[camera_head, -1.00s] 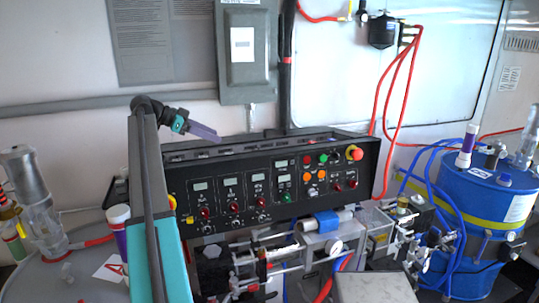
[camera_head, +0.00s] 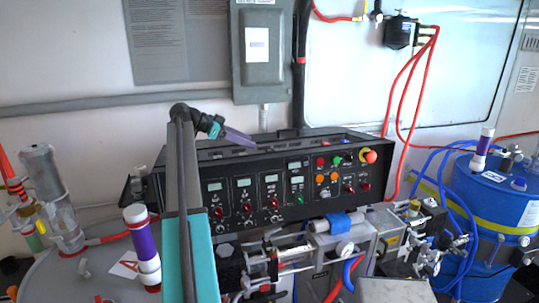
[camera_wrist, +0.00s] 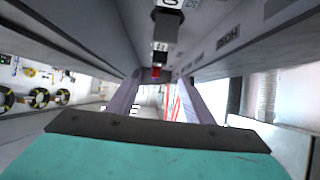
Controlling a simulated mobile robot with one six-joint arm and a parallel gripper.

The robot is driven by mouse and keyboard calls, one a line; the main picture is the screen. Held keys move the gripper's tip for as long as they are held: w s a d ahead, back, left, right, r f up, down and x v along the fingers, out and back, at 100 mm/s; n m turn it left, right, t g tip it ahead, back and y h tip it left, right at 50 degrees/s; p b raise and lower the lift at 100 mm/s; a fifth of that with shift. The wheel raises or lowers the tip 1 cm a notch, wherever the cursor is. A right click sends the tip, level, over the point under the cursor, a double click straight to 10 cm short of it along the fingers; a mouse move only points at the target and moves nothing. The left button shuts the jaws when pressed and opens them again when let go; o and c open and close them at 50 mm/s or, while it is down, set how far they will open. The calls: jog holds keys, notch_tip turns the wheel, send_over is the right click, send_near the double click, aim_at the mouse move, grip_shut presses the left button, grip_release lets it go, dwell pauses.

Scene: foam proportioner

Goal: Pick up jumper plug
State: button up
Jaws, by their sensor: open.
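My gripper (camera_head: 238,136) has pale purple fingers and a teal body, and hangs over the top left of the black control console (camera_head: 280,188). Beyond the fingertips, a line of small dark parts with white labels (camera_wrist: 168,25) runs along a grey channel and ends in a small red part (camera_wrist: 156,72). I cannot tell whether any of these is the jumper plug, and I cannot pick out a jumper plug in the head view.
A purple and white bottle (camera_head: 143,245) stands on a grey drum at left. A blue drum (camera_head: 490,205) with blue hoses stands at right. Valves and pipework (camera_head: 330,245) sit before the console. A grey electrical box (camera_head: 262,55) hangs on the wall behind.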

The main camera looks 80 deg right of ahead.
aim_at(270, 150)
jog(key=shift+p+x, duration=0.6)
jog(key=shift+x, duration=1.4)
jog(key=shift+s, duration=0.1)
jog(key=p+x, duration=0.2)
jog(key=p, duration=0.1)
jog(key=shift+s+f, duration=0.15)
jog(key=shift+s, duration=0.25)
jog(key=shift+p+x, duration=0.4)
jog(key=shift+x, duration=0.75)
jog(key=shift+w+f, duration=0.1)
jog(key=shift+f, duration=0.05)
jog(key=c, duration=1.1)
jog(key=shift+c, duration=0.2)
